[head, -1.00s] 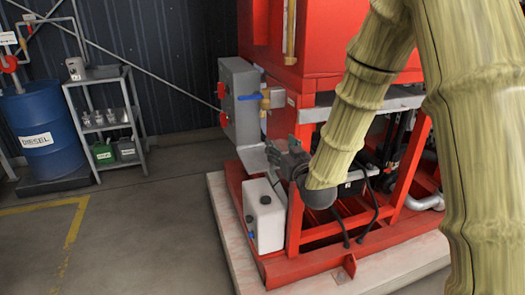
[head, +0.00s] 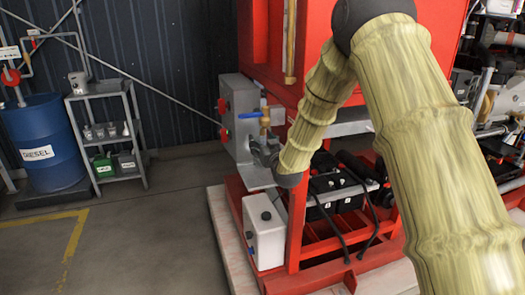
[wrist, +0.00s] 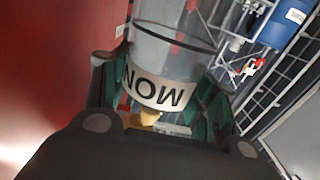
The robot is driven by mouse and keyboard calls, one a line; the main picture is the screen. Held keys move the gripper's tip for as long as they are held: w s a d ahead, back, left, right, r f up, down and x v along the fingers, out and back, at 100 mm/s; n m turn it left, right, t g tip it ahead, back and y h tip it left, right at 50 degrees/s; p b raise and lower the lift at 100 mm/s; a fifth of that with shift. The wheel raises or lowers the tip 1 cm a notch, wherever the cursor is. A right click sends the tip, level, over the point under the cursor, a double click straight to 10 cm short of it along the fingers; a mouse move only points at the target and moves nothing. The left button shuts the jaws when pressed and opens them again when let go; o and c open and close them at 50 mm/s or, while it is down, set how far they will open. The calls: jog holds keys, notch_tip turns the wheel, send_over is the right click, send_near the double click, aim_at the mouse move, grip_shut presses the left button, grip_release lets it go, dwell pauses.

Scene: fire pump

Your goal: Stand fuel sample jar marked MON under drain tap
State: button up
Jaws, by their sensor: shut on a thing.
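The clear jar with the upside-down label MON (wrist: 155,92) is between the dark green finger pads of my gripper (wrist: 160,105) in the wrist view. My gripper is shut on it. In the head view my gripper (head: 264,154) is just below the brass drain tap (head: 265,118) with its blue lever (head: 248,115), on the front of the red pump unit. The jar cannot be made out in the head view. A small brass-coloured piece (wrist: 150,117) shows below the label in the wrist view; I cannot tell what it is.
A grey bracket plate (head: 254,176) lies under my gripper, beside a grey box (head: 237,105) with red knobs. A white tank (head: 263,232) stands below. A shelf (head: 107,137) with small jars and a blue diesel drum (head: 43,142) stand at left. The floor between is clear.

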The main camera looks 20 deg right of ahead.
jog(key=shift+f, duration=1.7)
jog(key=shift+f, duration=0.15)
jog(key=o, duration=1.4)
